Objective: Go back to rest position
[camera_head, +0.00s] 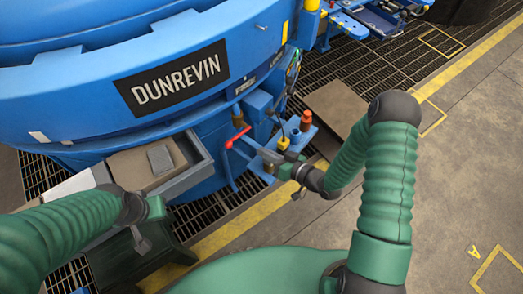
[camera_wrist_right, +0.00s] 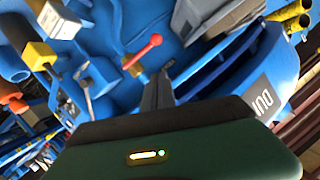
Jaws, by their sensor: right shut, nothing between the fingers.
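My right gripper (camera_head: 272,157) is in front of the blue furnace's lower side, close to the valve fittings. In the right wrist view its grey fingers (camera_wrist_right: 158,90) are together and hold nothing. A red-handled lever (camera_head: 237,137) is just beyond and to the left of the gripper in the head view. The lever also shows in the right wrist view (camera_wrist_right: 145,51), close to the fingertips; I cannot tell whether they touch. My left gripper (camera_head: 143,242) hangs at lower left, by the grey tray; its fingers are too small and angled to read.
The large blue furnace (camera_head: 110,70) labelled DUNREVIN fills the upper left. A grey tray (camera_head: 190,170) juts out from it near my left arm. A blue bracket with fittings (camera_head: 305,133) is by my right gripper. Open concrete floor (camera_head: 460,170) lies to the right.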

